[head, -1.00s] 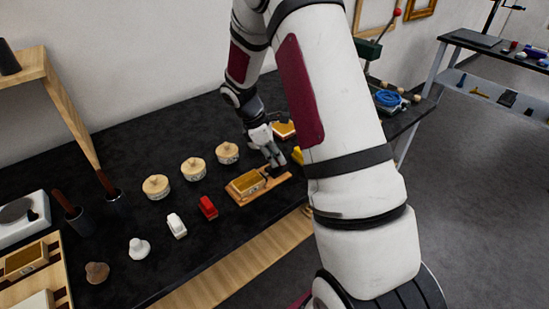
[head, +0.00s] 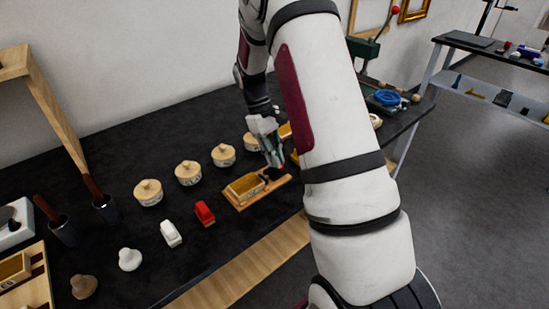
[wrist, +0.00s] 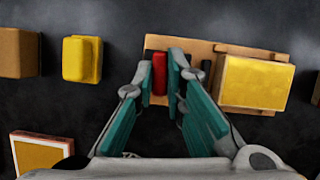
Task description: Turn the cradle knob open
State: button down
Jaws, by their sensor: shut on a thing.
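The cradle (head: 262,198) is a wooden board on the black bench, with a gold-faced block (head: 245,186) lying at its left part. In the wrist view the cradle board (wrist: 196,52) lies under my fingertips, and the block (wrist: 253,82) sits to their right. The red knob (wrist: 159,74) stands between my fingertips. My gripper (head: 272,166) is over the right end of the cradle in the head view; in the wrist view my gripper (wrist: 160,84) is shut on the red knob. The fingers hide part of the knob and the board.
Several round lidded pots (head: 188,173) stand behind the cradle. A red stamp-like piece (head: 204,213) and a white one (head: 171,233) are to its left. A yellow block (wrist: 82,59) and a gold-faced tile (wrist: 40,154) lie near my gripper. Bare bench lies between them.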

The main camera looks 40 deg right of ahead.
jog(key=shift+m, duration=0.5)
jog(key=shift+y, duration=0.3)
jog(key=c, duration=1.6)
grip_release()
jog(key=shift+c, duration=0.2)
jog(key=v, duration=1.2)
